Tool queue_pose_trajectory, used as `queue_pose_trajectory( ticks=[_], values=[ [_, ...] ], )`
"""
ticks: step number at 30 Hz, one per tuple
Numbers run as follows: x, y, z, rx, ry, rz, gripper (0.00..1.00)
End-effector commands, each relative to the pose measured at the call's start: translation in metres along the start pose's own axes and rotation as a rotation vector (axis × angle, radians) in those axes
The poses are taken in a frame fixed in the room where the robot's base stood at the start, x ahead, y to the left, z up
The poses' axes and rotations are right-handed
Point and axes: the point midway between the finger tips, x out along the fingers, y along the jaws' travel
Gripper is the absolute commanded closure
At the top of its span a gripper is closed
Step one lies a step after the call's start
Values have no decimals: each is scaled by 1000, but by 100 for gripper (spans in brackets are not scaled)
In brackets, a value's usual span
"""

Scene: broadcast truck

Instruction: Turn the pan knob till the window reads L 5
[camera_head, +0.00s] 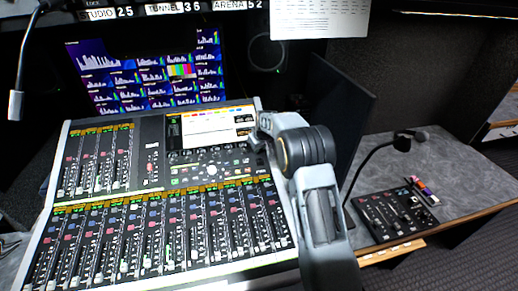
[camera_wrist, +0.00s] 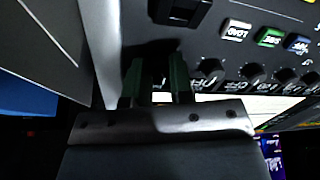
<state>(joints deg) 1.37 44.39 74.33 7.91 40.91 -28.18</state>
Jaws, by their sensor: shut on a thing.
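The mixing console (camera_head: 150,196) fills the left and middle of the head view. My gripper (camera_head: 257,143) reaches down to its upper right edge, beside the small lit screen (camera_head: 214,120). In the wrist view my gripper's dark fingers (camera_wrist: 158,78) are shut on a knob at the end of a row of black knobs (camera_wrist: 252,75). The fingers hide nearly all of the held knob, and its pointer cannot be seen. I cannot make out the window's reading in either view.
Labelled buttons (camera_wrist: 270,38) and a black raised part (camera_wrist: 180,10) lie close to the fingers. A dark monitor (camera_head: 340,105) stands right of my arm. A gooseneck microphone (camera_head: 375,150) and a small black control box (camera_head: 395,213) are on the grey desk at right.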

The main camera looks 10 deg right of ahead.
Motion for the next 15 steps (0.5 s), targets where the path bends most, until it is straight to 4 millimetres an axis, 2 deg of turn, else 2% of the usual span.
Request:
queue_pose_trajectory(
  ticks=[11, 12, 15],
  values=[
    [0, 0, 0, -6, -1, -1, 100],
    [0, 0, 0, -6, -1, -1, 78],
    [0, 0, 0, -5, -1, -1, 68]
  ],
)
